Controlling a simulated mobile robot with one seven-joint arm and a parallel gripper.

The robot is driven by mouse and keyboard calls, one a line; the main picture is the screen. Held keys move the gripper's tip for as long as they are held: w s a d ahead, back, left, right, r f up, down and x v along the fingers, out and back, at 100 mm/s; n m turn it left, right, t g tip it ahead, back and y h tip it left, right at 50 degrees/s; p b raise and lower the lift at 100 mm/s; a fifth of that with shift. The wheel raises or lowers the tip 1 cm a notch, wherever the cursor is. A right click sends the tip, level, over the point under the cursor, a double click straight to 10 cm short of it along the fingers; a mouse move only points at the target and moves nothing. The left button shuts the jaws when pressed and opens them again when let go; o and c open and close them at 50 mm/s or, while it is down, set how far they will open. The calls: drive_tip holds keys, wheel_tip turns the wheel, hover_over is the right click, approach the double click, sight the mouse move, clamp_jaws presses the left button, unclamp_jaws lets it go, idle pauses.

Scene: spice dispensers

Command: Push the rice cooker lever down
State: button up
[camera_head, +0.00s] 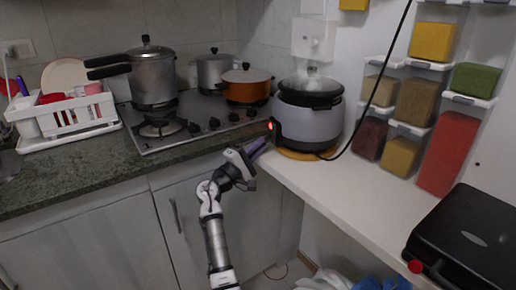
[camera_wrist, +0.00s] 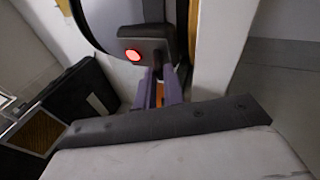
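The rice cooker (camera_head: 312,122) is a pale grey rounded pot with a dark lid, standing on a round wooden board at the counter's back. Its dark front panel (camera_wrist: 150,44) carries a glowing red light (camera_wrist: 132,55), also visible in the head view (camera_head: 271,126). The lever is not clearly distinguishable; my fingers cover the area just below the panel. My gripper (camera_head: 262,146) has purple fingers pointing up at the panel's lower edge. In the wrist view the fingers (camera_wrist: 160,80) end beside the light, close to the panel. Contact cannot be told. A narrow gap shows between them, with nothing visibly held.
The white counter (camera_head: 345,185) is clear in front of the cooker. A black cable hangs across the cooker's right side. Spice dispensers (camera_head: 404,105) line the right wall. A black appliance (camera_head: 465,240) sits at the front right. The stove with pots (camera_head: 195,120) is at left.

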drive_tip(key=o, duration=0.5)
drive_tip(key=shift+c, duration=0.2)
drive_tip(key=shift+f, duration=0.1)
drive_tip(key=shift+p, duration=0.3)
